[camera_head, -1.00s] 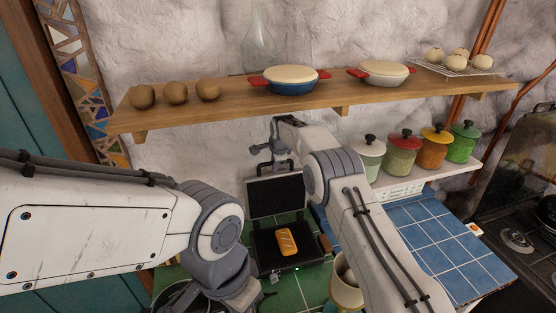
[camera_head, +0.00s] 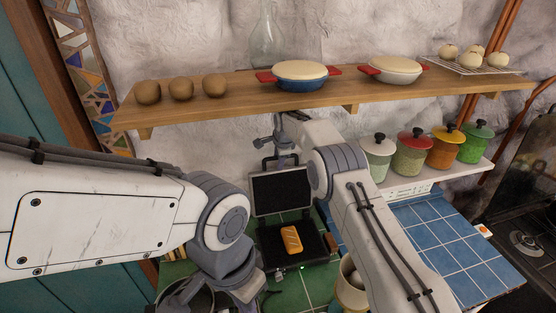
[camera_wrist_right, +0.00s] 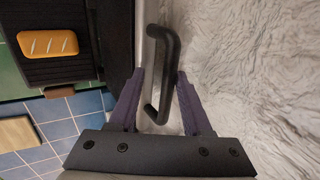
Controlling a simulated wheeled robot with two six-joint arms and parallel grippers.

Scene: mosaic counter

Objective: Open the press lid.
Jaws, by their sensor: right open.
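The black press stands on the green tiles with its lid (camera_head: 280,192) raised roughly upright behind its base (camera_head: 272,246). An orange-brown loaf-shaped piece (camera_head: 291,239) lies on the base; it also shows in the right wrist view (camera_wrist_right: 47,43). My right gripper (camera_head: 266,146) is at the top of the raised lid, by its handle. In the right wrist view my right gripper (camera_wrist_right: 159,82) is open, with the dark lid handle (camera_wrist_right: 173,60) between its fingers. My left arm reaches to the bottom of the head view, left of the press; its gripper's jaws are not clear.
A wooden shelf (camera_head: 225,101) with brown rolls and lidded dishes runs above the press. Several lidded jars (camera_head: 410,153) stand on a white shelf at the right. A beige pot (camera_head: 350,291) stands at the press's front right. Blue tiles (camera_head: 445,240) lie clear further right.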

